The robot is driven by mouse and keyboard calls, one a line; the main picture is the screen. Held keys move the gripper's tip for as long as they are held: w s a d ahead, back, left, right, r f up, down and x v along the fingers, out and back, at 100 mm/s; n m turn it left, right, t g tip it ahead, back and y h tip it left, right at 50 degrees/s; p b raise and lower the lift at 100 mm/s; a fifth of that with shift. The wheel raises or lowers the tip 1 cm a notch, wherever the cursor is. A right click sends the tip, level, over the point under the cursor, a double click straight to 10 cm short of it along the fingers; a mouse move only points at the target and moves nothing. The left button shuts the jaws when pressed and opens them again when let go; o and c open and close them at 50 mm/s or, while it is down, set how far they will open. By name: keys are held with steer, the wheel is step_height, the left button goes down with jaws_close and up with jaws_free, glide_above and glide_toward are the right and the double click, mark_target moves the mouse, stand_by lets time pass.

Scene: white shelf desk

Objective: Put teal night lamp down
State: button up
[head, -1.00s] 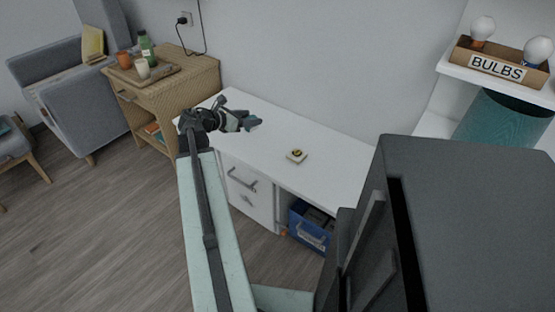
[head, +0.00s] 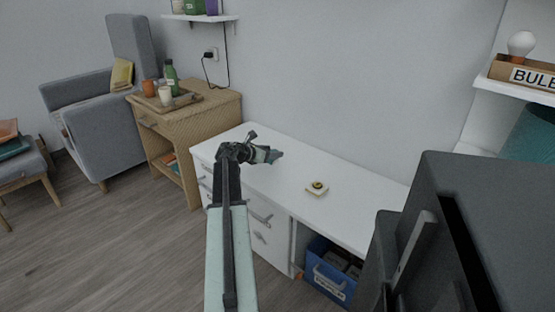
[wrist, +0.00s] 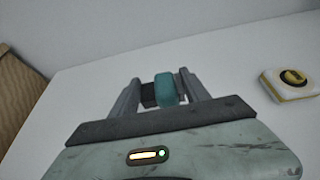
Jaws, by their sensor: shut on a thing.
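My gripper (head: 272,155) is over the left part of the white desk (head: 300,163) in the head view. In the wrist view my gripper (wrist: 157,93) is shut on a small teal object, the teal night lamp (wrist: 165,88), with a dark part beside it. The lamp sits between the two grey fingers. Only part of the lamp shows; the rest is hidden by my gripper. I cannot tell whether it touches the desk top.
A small white and yellow item with a round top (head: 317,188) lies on the desk to the right of my gripper. A blue bin (head: 330,280) is under the desk. The desk's middle is mostly clear.

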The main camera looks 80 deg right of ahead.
steer(key=d, duration=0.4)
steer(key=shift+s+d+f, duration=0.15)
steer(key=shift+s+f, duration=0.05)
steer(key=shift+s, duration=0.1)
step_height(320, 180, down, 4)
steer(key=b, duration=0.4)
steer(key=shift+r, duration=0.25)
steer(key=shift+f, duration=0.25)
steer(key=o, duration=1.4)
steer(key=shift+r, duration=0.2)
steer(key=shift+w+a+r+p, duration=0.1)
steer(key=shift+a+r+p, duration=0.2)
steer(key=shift+p, duration=0.05)
steer(key=p+v, duration=0.4)
steer(key=v, duration=0.7)
steer(key=shift+w+a, duration=0.2)
